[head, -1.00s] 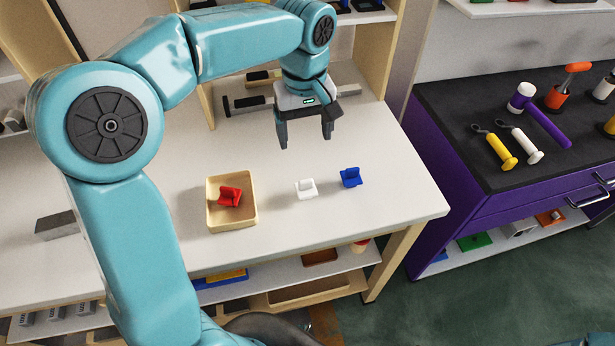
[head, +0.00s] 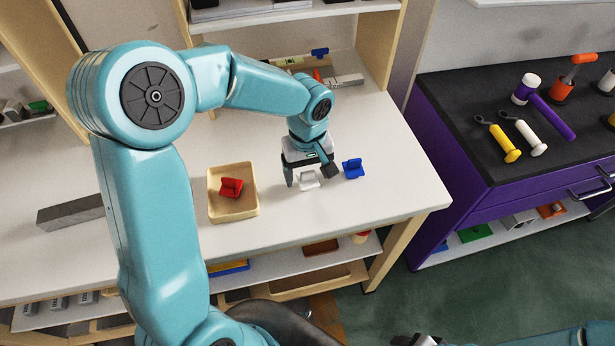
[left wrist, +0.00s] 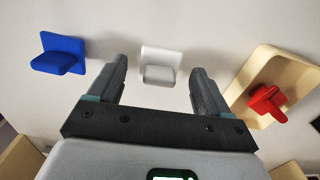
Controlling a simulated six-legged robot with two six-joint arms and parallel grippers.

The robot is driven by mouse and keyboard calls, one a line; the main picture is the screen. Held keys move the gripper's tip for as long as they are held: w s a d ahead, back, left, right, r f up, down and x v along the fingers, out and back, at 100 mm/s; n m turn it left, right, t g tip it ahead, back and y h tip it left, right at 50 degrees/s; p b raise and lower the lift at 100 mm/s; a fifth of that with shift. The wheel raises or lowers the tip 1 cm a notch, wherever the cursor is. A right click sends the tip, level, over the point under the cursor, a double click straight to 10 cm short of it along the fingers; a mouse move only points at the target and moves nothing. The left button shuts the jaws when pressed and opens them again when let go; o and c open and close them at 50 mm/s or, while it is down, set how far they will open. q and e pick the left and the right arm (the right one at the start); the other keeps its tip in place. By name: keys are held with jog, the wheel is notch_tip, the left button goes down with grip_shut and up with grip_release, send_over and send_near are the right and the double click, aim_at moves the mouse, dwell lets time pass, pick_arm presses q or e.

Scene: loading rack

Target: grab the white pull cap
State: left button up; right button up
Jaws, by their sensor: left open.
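The white pull cap (head: 308,181) stands on the white table between the blue cap and the tray, partly covered by my gripper in the head view. In the left wrist view the white pull cap (left wrist: 160,65) lies ahead of and between my fingertips. My left gripper (head: 308,180) points down at it, and it also shows in the left wrist view (left wrist: 160,78). It is open and empty, with one finger on each side of the cap and a gap to each.
A blue cap (head: 354,169) stands close to the right of the gripper. A red cap (head: 231,187) sits in a shallow wooden tray (head: 213,216) to the left. A grey bar (head: 70,212) lies farther left. The table front (head: 300,228) is clear.

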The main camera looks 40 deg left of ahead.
pick_arm(q)
jog(key=shift+f, duration=0.95)
jog(key=c, duration=1.1)
jog(key=shift+r, duration=0.15)
